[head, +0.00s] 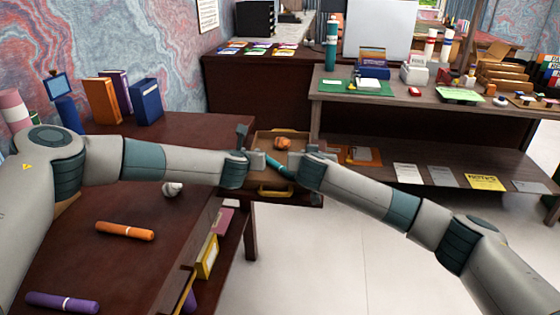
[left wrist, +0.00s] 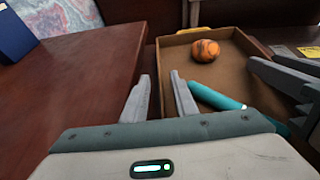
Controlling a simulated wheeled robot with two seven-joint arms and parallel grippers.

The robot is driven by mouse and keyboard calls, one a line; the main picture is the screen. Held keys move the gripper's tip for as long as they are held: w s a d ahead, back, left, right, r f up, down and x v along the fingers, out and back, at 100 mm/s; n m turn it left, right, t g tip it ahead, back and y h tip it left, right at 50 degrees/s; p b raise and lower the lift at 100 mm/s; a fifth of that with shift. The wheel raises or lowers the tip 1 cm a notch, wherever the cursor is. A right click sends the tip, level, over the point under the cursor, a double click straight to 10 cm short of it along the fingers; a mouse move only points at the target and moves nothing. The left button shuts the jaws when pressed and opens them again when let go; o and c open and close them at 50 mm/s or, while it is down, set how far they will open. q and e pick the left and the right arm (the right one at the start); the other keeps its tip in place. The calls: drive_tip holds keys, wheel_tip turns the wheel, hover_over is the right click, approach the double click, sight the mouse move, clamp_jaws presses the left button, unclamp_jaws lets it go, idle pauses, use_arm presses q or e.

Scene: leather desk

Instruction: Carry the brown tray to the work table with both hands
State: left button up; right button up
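The brown tray (head: 262,140) has low walls and a yellow handle (head: 275,190) on its near side. In it lie an orange ball with dark marks (head: 282,143) and a teal cylinder (head: 279,168). My left gripper (head: 257,160) is at the tray's left wall. In the left wrist view its two fingers (left wrist: 162,82) are spread, one on each side of that wall (left wrist: 157,85). My right gripper (head: 297,158) is at the right wall. Its fingers show apart at the right edge of the left wrist view (left wrist: 262,55); contact with the wall is unclear.
A dark red desk (head: 150,225) on the left holds books, an orange cylinder (head: 125,231), a purple cylinder (head: 62,302) and a small white object (head: 172,189). A wooden table (head: 330,90) with a lower shelf stands right, carrying many items. The pale floor (head: 320,250) in front is clear.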

use_arm(q)
clamp_jaws()
use_arm(e)
clamp_jaws()
use_arm(q)
drive_tip(key=shift+r, duration=0.1)
idle(1.0)
